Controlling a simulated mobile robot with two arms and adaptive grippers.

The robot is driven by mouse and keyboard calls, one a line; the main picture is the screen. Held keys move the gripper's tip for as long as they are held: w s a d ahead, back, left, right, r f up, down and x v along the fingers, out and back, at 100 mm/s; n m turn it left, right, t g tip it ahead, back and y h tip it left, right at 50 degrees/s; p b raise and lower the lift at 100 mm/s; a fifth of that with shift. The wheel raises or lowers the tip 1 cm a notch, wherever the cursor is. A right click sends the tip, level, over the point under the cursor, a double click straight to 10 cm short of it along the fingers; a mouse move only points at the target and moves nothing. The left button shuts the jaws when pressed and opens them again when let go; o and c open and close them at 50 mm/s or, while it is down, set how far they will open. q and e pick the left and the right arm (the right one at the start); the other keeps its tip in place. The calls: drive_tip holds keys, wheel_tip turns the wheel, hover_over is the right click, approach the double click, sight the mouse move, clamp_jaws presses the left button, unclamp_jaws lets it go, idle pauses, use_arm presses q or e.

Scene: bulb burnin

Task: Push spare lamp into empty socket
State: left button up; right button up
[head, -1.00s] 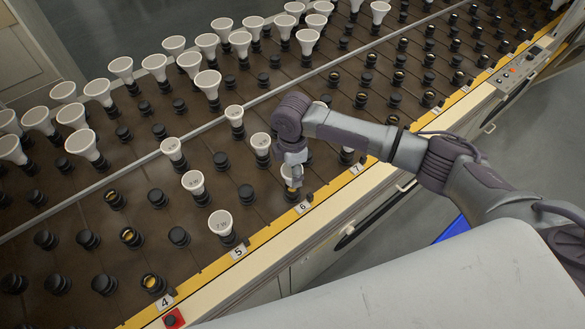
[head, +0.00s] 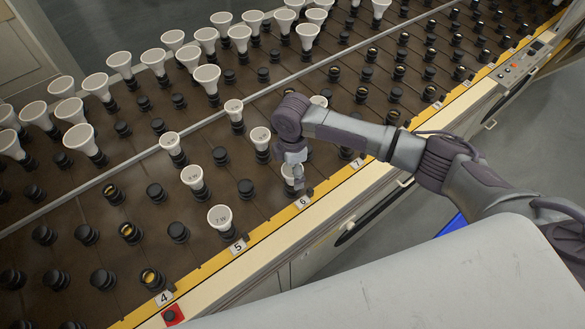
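A small white lamp (head: 287,171) shows partly behind my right gripper (head: 295,178), at the front row by label 6. The gripper comes down over it from above and hides much of it and the socket under it. I cannot tell whether the fingers are open or shut, or whether they touch the lamp. Other small white lamps stand upright in black sockets, such as the one by label 5 (head: 220,217). An empty black socket (head: 246,189) is just left of the gripper. My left gripper is out of view.
The brown rack (head: 205,255) holds rows of black sockets, many empty, some with brass showing. Larger white lamps (head: 207,76) fill the back left. A yellow front edge (head: 262,236) carries number labels. A red button (head: 172,316) is near label 4.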

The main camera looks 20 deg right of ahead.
drive_tip(key=shift+r, duration=0.15)
wheel_tip(320, 180, up, 12)
idle(0.5)
idle(0.4)
